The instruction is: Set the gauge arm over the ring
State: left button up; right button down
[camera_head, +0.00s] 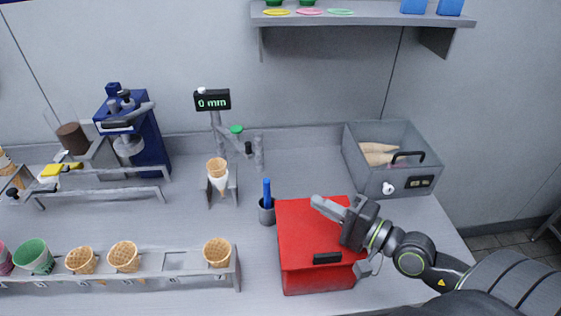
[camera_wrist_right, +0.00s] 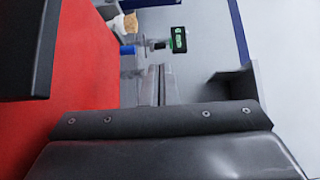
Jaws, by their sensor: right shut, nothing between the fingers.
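The gauge has a black display (camera_head: 212,100) reading 0 mm on a grey post at the back of the counter. Its grey arm (camera_head: 231,141) angles right from the post, with a green cap above it and a black knob (camera_head: 249,148) near its end. A stand (camera_head: 231,186) in front of the post holds a wrapped cone (camera_head: 217,178); I cannot make out a separate ring. My right gripper (camera_head: 330,208) is shut and empty above the red box, apart from the gauge. In the right wrist view its fingers (camera_wrist_right: 158,85) are together, with the gauge display (camera_wrist_right: 179,40) beyond. My left gripper is out of view.
The red box (camera_head: 305,235) lies under my right gripper, with a blue-handled tool in a cup (camera_head: 267,211) beside it. A grey bin (camera_head: 420,176) with cones stands behind right. A cone rack (camera_head: 180,265) fills the front left; a blue press (camera_head: 150,140) stands behind.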

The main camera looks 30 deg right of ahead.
aim_at(245, 148)
jog(key=k, duration=1)
